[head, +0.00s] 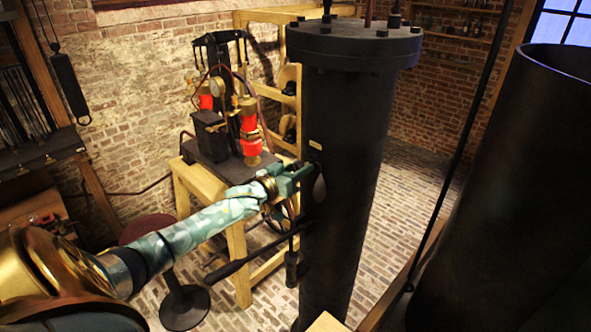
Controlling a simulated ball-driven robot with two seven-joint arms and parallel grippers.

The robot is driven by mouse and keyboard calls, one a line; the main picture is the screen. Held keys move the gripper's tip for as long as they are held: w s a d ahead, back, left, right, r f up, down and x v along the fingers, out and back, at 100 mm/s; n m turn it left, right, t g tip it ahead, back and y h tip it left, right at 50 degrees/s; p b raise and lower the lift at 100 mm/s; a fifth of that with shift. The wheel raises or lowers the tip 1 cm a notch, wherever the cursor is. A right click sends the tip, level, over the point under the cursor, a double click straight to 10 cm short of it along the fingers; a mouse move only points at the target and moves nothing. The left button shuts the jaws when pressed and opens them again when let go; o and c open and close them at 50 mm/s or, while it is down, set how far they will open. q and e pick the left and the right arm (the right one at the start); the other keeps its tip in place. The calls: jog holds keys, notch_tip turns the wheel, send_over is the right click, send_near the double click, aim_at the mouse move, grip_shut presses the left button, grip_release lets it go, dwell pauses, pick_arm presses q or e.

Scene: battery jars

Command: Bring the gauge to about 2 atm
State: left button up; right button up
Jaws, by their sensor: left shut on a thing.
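A tall black cylinder (345,130) with a bolted lid stands upright in the middle. My left gripper (303,174) reaches its left side and is shut on a small dark fitting there, mostly hidden by the fingers. A black lever (245,258) slants down to the left from the cylinder, below my gripper. My right gripper is not in view.
A wooden table (238,255) behind my arm carries an apparatus with red glass jars (250,128) and a small round dial (217,87), too small to read. A round stool (148,228) stands near my forearm. A large dark cylinder (510,200) blocks the right side.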

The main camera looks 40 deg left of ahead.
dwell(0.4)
pick_arm(q)
jog(key=m, duration=0.3)
jog(key=shift+f, duration=0.1)
jog(key=m, duration=0.4)
jog(key=shift+b, duration=0.35)
jog(key=o, duration=1.1)
jog(key=shift+o, duration=0.2)
jog(key=shift+s, duration=0.3)
jog(key=s, duration=0.1)
jog(key=s+p, duration=0.1)
jog(key=s, duration=0.2)
jog(key=shift+s+a, duration=0.25)
jog(key=shift+s, duration=0.05)
jog(key=shift+w, duration=0.1)
